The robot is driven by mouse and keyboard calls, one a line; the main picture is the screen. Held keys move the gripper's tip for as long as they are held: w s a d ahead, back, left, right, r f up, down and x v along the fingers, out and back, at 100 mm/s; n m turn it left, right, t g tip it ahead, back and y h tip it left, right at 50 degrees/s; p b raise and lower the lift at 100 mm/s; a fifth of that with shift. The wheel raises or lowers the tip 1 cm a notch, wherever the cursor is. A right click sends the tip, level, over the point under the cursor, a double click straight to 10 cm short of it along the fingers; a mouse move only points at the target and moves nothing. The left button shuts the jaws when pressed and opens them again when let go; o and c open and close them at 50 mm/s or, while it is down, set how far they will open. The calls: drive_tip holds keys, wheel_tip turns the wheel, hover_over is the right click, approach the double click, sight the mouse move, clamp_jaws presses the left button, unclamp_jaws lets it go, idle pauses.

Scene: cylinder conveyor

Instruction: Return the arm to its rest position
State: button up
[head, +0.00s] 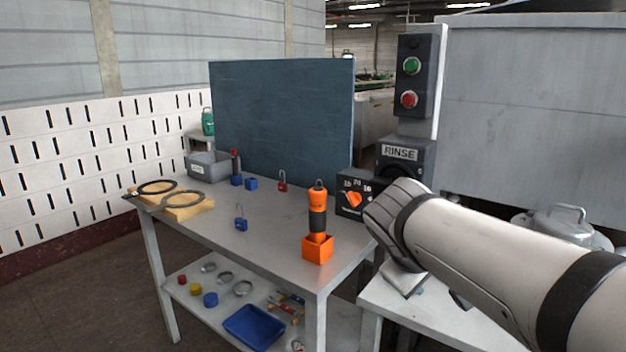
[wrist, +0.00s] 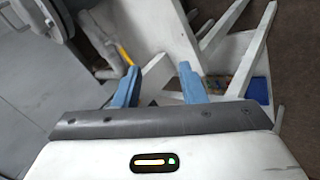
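My arm (head: 480,258) reaches in from the lower right in the head view. Its near end is in front of the right end of the grey work table (head: 262,245) and the black dial box. My gripper (wrist: 157,76) shows in the wrist view as two blue fingers set well apart, with nothing seen held between them. In the head view the gripper's fingers cannot be made out, as the arm hides them. The wrist view looks down past the fingers at white frame parts and the floor.
An orange flashlight (head: 317,213) stands in an orange holder near the table's right corner. The dial box (head: 353,198), RINSE switch (head: 400,154) and button panel (head: 411,82) are close beyond my arm. Padlocks, including a red one (head: 282,184), and a grey bin (head: 208,167) stand farther back.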

drive_tip(key=s+a+m+g+y+p, duration=0.3)
drive_tip(key=s+m+y+p, duration=0.2)
drive_tip(key=s+p, duration=0.6)
drive_tip(key=shift+s+a+r+m+g+p, duration=0.15)
drive_tip(key=shift+s+r+m+g+p, duration=0.2)
drive_tip(key=shift+p, duration=0.45)
